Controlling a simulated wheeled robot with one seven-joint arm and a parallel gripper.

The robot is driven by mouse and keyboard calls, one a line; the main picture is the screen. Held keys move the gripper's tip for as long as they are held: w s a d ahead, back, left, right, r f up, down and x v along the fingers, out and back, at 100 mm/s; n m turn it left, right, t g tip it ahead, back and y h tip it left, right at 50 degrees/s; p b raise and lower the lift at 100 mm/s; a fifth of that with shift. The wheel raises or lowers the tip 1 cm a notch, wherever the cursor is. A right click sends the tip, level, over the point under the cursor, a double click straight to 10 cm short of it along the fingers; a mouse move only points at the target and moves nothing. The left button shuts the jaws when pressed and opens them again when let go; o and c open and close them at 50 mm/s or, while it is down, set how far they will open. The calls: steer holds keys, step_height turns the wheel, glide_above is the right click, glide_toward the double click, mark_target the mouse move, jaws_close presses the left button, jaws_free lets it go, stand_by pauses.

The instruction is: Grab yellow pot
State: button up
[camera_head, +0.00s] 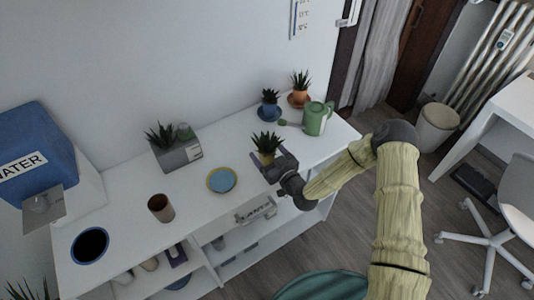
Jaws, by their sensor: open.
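The yellow pot (266,158) stands upright on the white shelf desk, with a dark green spiky plant (266,140) growing from it. My gripper (272,163) is open at the pot, reaching in from the front right. Its fingers cover the lower part of the pot. I cannot tell whether the fingers touch the pot or are just beside it.
A blue saucer with a yellow rim (222,180) lies left of the pot. A grey planter (176,149) and brown cup (160,208) stand further left. A green watering can (316,118), blue pot (269,111) and orange pot (300,97) stand behind, to the right.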

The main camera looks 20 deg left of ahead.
mark_target(267, 149)
steer(key=shift+w+a, duration=0.1)
steer(key=shift+a, duration=0.05)
steer(key=shift+c, duration=0.2)
steer(key=c, duration=1.2)
step_height(267, 149, up, 10)
steer(key=p, duration=0.5)
steer(key=shift+p, duration=0.4)
